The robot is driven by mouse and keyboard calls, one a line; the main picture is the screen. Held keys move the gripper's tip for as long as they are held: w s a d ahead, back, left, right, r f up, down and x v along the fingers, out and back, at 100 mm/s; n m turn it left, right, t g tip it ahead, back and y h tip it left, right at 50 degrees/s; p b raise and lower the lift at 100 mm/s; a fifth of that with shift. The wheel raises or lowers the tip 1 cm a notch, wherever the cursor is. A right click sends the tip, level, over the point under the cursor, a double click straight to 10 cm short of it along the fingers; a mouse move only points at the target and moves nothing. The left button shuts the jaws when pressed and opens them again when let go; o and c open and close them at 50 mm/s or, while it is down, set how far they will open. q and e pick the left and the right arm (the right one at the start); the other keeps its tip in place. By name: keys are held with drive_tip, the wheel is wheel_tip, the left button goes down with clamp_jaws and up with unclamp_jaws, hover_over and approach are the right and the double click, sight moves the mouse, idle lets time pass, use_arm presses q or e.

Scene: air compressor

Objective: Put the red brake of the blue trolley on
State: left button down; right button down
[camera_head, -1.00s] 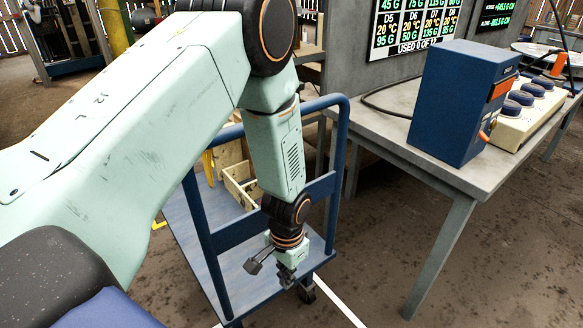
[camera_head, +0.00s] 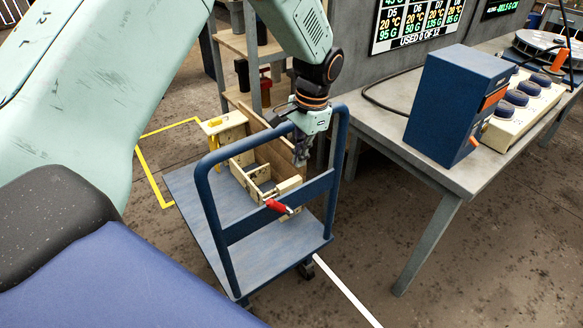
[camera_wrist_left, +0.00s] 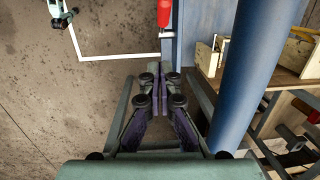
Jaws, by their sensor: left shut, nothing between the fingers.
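The blue trolley (camera_head: 272,258) stands in the middle of the head view, with a tall tubular handle frame and a crossbar. The red brake (camera_head: 278,207) is a short lever at the crossbar; it also shows at the top of the left wrist view (camera_wrist_left: 165,14). My left gripper (camera_head: 301,158) is shut and empty, above and behind the crossbar in the head view, near the frame's right upright. In the left wrist view its closed fingers (camera_wrist_left: 159,78) point towards the brake, with a gap between. My right gripper is in neither current view.
Wooden boxes (camera_head: 262,165) stand on the trolley platform. A blue upright (camera_wrist_left: 256,72) is close to the right of my fingers in the wrist view. A grey table (camera_head: 432,168) with a blue box (camera_head: 452,105) stands right of the trolley.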

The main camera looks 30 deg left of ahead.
use_arm(q)
approach(284, 206)
drive_tip(key=w+f, duration=0.2)
drive_tip(key=s+f, duration=0.1)
drive_tip(key=s+a+f, duration=0.1)
drive_tip(key=s, duration=0.1)
drive_tip(key=shift+f, duration=0.25)
drive_tip(key=shift+w, duration=0.1)
drive_tip(key=shift+f, duration=0.1)
